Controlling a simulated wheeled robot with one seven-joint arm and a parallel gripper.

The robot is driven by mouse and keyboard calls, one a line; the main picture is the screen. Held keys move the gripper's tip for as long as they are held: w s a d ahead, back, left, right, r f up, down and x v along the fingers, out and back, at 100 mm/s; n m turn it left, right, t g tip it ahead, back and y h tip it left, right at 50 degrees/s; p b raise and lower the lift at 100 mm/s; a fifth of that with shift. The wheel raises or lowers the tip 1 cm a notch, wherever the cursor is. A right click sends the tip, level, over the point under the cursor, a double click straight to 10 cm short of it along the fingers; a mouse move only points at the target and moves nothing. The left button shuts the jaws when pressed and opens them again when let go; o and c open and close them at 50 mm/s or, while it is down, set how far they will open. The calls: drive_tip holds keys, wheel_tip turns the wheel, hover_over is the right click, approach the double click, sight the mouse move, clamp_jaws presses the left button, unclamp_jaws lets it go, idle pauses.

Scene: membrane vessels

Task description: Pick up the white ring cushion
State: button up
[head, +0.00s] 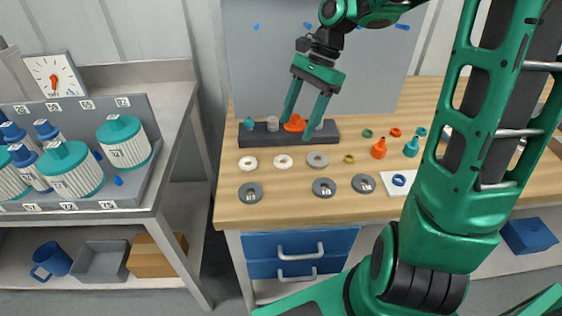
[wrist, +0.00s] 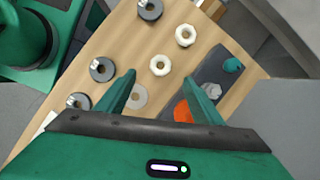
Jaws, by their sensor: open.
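Two white rings lie flat on the wooden bench: one (head: 248,163) at the left and one (head: 283,160) beside it. Which one is meant, I cannot tell. A greyer ring (head: 318,159) lies to their right. In the wrist view the left white ring (wrist: 185,35) is farther up, and the second white ring (wrist: 160,65) appears just beyond and between my fingertips. The greyer ring (wrist: 135,97) is partly behind my left finger. My gripper (head: 297,128) is open and empty, above the bench near the dark block; its fingers also show in the wrist view (wrist: 160,79).
A dark block (head: 258,134) holds a teal piece, a grey piece and an orange piece (head: 294,124) behind the rings. Dark numbered rings (head: 250,193) lie in front. Orange and teal nozzles (head: 378,149) stand to the right. A grey panel (head: 270,70) rises behind.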

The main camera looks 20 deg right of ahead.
hover_over(286, 158)
drive_tip(key=d, duration=0.2)
wheel_tip(286, 158, down, 4)
drive_tip(key=shift+a+f, duration=0.1)
drive_tip(key=shift+a, duration=0.05)
drive_tip(key=shift+w+x, duration=0.15)
drive_tip(key=shift+x, duration=1.2)
drive_tip(key=shift+w+x, duration=0.15)
drive_tip(key=shift+x, duration=1.2)
drive_tip(key=c, duration=1.1)
